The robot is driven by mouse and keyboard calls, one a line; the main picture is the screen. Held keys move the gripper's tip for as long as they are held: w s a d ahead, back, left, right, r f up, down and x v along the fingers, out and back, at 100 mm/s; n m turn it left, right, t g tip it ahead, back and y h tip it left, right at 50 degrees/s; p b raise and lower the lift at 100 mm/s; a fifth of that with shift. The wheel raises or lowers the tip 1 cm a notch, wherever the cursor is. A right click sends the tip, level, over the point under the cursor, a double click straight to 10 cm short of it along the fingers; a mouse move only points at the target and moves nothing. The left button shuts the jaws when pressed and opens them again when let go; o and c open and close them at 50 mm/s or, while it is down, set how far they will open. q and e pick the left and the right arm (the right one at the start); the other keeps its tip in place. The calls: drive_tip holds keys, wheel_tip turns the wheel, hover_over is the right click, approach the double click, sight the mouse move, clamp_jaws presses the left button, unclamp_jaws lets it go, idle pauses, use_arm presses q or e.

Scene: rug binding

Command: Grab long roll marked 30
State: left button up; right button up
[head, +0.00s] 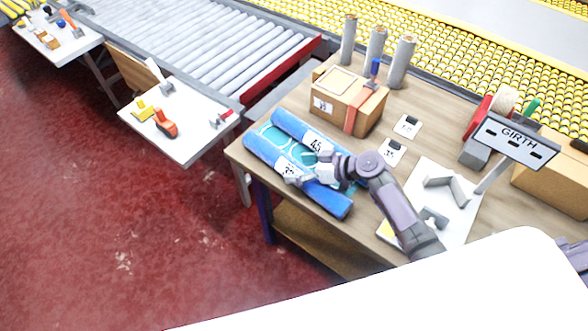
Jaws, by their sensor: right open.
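Two long blue rolls lie side by side on the near left part of the wooden table (420,90). The nearer roll (328,202) has a white label that seems to read 30, partly covered by my gripper. The farther roll (287,122) is marked 45, and its right end is hidden behind my gripper. My right gripper (308,170) is open over the nearer roll, close to its label. Whether its fingers touch the roll cannot be told. My left gripper is not in view.
A cardboard box (345,105) stands behind the rolls, with several grey upright tubes (376,55) farther back. Number cards (407,126) lie right of the box. A GIRTH sign (515,138) stands at right. A white side table (185,135) is at left.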

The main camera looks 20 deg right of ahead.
drive_tip(key=c, duration=1.4)
drive_tip(key=shift+r, duration=0.1)
